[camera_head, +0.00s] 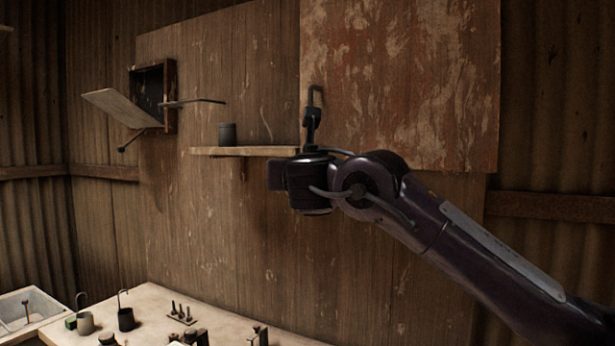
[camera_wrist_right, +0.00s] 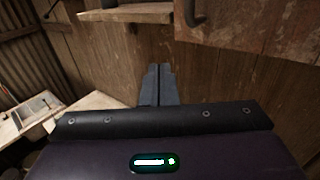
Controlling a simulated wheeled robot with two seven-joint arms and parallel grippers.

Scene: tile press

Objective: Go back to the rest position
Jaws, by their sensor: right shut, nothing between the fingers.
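My right arm comes in from the right in the head view and ends in a dark wrist in front of the wooden wall. In the right wrist view my right gripper (camera_wrist_right: 158,70) has its two grey fingers together, with nothing between them. It points toward bare wall below a large worn panel (camera_head: 405,80). A dark handle (camera_wrist_right: 195,14) on that panel is up and right of the fingertips, apart from them in the picture. A wooden shelf (camera_head: 215,151) is to the upper left. My left gripper is not in view.
A dark cup (camera_head: 227,133) stands on the shelf. An open wall box (camera_head: 170,95) with a lowered flap (camera_head: 118,107) is at upper left. A pale table (camera_head: 235,328) below holds mugs (camera_head: 126,319) and small items. A sink (camera_head: 30,308) is at far left.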

